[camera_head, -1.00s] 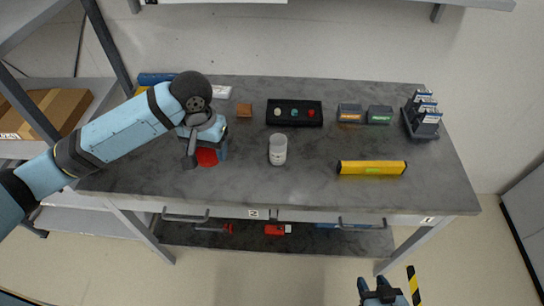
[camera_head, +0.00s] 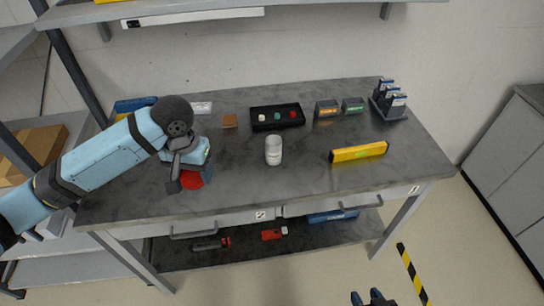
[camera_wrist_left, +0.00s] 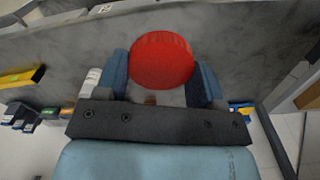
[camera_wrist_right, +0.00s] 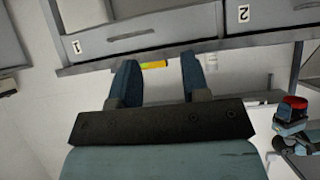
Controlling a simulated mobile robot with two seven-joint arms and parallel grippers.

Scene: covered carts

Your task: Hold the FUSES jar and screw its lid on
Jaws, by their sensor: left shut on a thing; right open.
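A whitish jar (camera_head: 273,151) with an open-looking top stands upright on the grey bench; its label is too small to read. My left gripper (camera_head: 191,178) is shut on a red round lid (camera_head: 192,180), to the left of the jar and apart from it. In the left wrist view the red lid (camera_wrist_left: 161,60) sits between the two fingertips. My right gripper (camera_head: 373,298) is open and empty, low at the bottom edge of the head view, in front of the bench. In the right wrist view the bench's drawer fronts lie beyond its fingers (camera_wrist_right: 160,75).
A yellow level (camera_head: 359,152) lies right of the jar. Behind stand a black tray (camera_head: 277,126) with small coloured pieces, two small boxes (camera_head: 327,110) and a dark rack (camera_head: 390,103). The bench top in front of the jar is clear.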

